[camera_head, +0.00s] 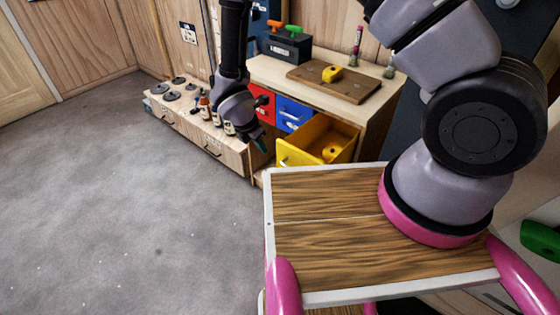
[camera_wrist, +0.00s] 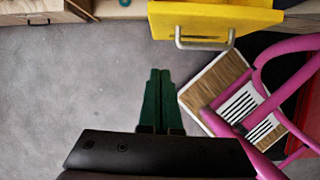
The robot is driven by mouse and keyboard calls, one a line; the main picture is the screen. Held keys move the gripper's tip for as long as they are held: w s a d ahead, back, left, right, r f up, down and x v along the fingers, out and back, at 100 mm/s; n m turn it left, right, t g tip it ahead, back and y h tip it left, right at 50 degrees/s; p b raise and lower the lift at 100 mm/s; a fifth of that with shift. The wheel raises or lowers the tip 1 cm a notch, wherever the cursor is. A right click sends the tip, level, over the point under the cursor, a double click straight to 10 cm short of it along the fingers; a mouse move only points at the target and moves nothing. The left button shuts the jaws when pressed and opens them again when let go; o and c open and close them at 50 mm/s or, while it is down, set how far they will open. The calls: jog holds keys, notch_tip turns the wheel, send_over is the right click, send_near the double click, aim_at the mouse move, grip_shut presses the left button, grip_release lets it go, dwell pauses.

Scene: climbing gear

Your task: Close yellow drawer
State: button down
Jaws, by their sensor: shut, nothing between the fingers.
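The yellow drawer (camera_head: 297,153) stands pulled out of the wooden cabinet in the head view, with a yellow hold (camera_head: 330,152) inside it. Its yellow front (camera_wrist: 215,18) and metal handle (camera_wrist: 203,42) show at the top of the wrist view. My gripper (camera_head: 262,145) hangs in front of the cabinet, to the left of the drawer in the head view. In the wrist view the green fingers of my gripper (camera_wrist: 160,75) are together and empty, below and left of the handle, apart from it.
A blue drawer (camera_head: 293,114) and a red drawer (camera_head: 262,102) sit beside the yellow one. A low wooden bench (camera_head: 225,150) with bottles and weights stands left. A wooden board (camera_head: 345,90) with another yellow hold lies on the cabinet top. Open grey floor (camera_head: 120,200) lies left.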

aim_at(309, 133)
jog(key=shift+n, duration=0.4)
jog(key=shift+w+d+r+x, duration=0.15)
jog(key=shift+w+d+x, duration=0.1)
jog(key=shift+x, duration=1.85)
jog(key=shift+w+d+r+x, duration=0.15)
jog(key=shift+d+x, duration=0.15)
jog(key=shift+x, duration=1.85)
jog(key=shift+w+d+r+x, duration=0.15)
jog(key=shift+d+x, duration=0.1)
jog(key=shift+x, duration=1.85)
jog(key=shift+d, duration=0.1)
jog(key=w+d, duration=1.3)
jog(key=w, duration=0.1)
jog(key=shift+w+d, duration=0.1)
jog(key=shift+d, duration=0.25)
